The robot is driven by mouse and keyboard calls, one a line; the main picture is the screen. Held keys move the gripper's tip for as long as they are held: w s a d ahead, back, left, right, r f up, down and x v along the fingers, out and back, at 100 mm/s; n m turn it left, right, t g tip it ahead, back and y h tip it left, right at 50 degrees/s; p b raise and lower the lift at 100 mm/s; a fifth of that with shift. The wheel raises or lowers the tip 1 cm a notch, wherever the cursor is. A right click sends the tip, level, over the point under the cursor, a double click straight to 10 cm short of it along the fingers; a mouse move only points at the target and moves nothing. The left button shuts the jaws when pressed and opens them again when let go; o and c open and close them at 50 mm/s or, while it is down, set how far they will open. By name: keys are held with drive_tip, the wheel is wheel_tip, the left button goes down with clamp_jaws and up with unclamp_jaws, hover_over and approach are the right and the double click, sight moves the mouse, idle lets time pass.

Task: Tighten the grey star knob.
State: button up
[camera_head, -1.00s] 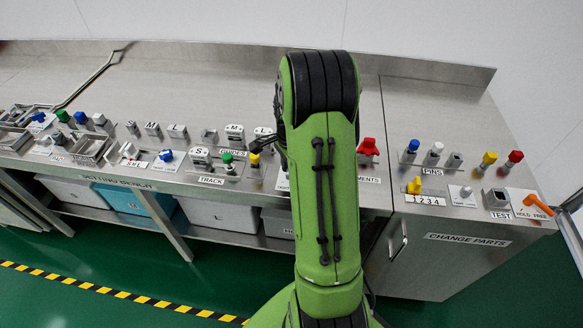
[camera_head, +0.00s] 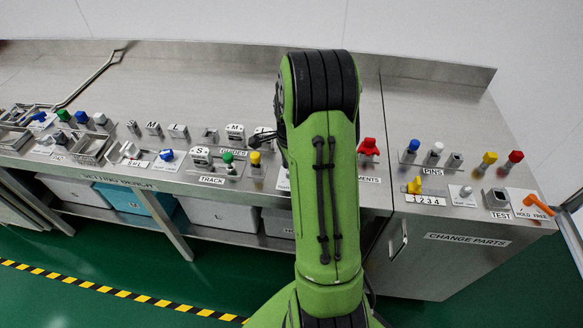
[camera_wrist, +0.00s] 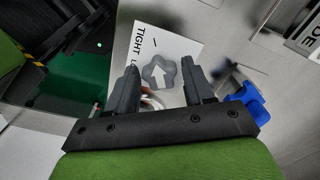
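The grey star knob (camera_wrist: 160,72) shows in the wrist view, with a white arrow on its top. It sits on a white plate (camera_wrist: 178,44) lettered "TIGHT", the rest of which is partly covered. My gripper (camera_wrist: 161,72) is open, with one dark finger to the left of the knob and one to the right. Gaps show between the fingers and the knob; I cannot tell how far below the fingertips it lies. In the head view my green arm hides the knob and most of the gripper.
A blue part (camera_wrist: 246,97) stands close to the right finger in the wrist view. In the head view, a red knob (camera_head: 368,147) is right of my arm and a yellow-topped pin (camera_head: 255,158) left of it. The bench top (camera_head: 200,80) behind is mostly clear.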

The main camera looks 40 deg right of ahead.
drive_tip(key=shift+o, duration=0.8)
wheel_tip(320, 180, up, 16)
drive_tip(key=p, duration=0.3)
drive_tip(key=shift+p, duration=0.4)
drive_tip(key=shift+a, duration=0.1)
